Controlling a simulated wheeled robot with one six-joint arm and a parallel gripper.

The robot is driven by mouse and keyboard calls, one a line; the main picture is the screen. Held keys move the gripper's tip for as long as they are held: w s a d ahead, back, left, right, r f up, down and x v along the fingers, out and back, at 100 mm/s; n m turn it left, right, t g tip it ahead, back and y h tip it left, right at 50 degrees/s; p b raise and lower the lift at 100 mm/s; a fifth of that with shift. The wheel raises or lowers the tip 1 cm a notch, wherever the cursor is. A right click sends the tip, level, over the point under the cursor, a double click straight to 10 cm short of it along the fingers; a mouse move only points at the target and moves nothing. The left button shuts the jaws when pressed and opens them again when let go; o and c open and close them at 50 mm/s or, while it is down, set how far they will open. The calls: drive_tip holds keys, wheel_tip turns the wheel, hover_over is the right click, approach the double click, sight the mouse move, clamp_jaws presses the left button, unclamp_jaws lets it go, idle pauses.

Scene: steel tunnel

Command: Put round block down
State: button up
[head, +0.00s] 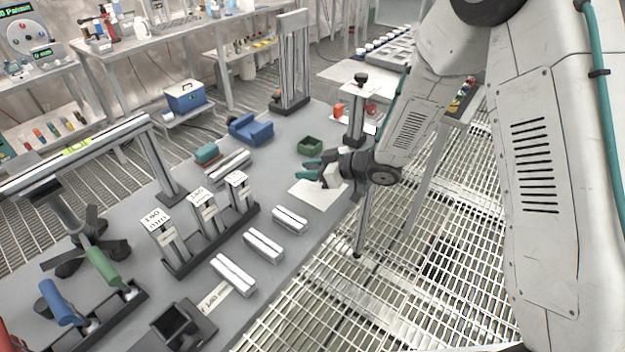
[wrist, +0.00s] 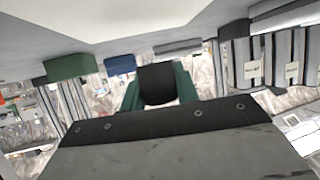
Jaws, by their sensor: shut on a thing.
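My gripper (head: 310,171) has teal fingers and hangs low over a white sheet (head: 315,195) near the right edge of the grey table (head: 290,245). In the wrist view my gripper (wrist: 160,86) is shut on a dark block, the round block (wrist: 157,82), which sits between the teal fingers. In the head view the block cannot be made out clearly. The wrist picture is upside down, with the white sheet (wrist: 100,18) at the top. Whether the block touches the sheet cannot be told.
A green open box (head: 310,145) and a blue holder (head: 250,129) stand behind the sheet. Several silver bars (head: 264,245) lie in front, beside a rack of labelled stands (head: 205,222). A post with a black knob (head: 360,80) stands close to my wrist.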

sight(313, 186)
drive_tip(key=shift+d, duration=0.35)
drive_tip(key=shift+s+d+f, duration=0.1)
drive_tip(key=shift+d+f, duration=0.05)
drive_tip(key=shift+f, duration=1.65)
drive_tip(key=shift+f, duration=0.1)
drive_tip(key=o, duration=1.1)
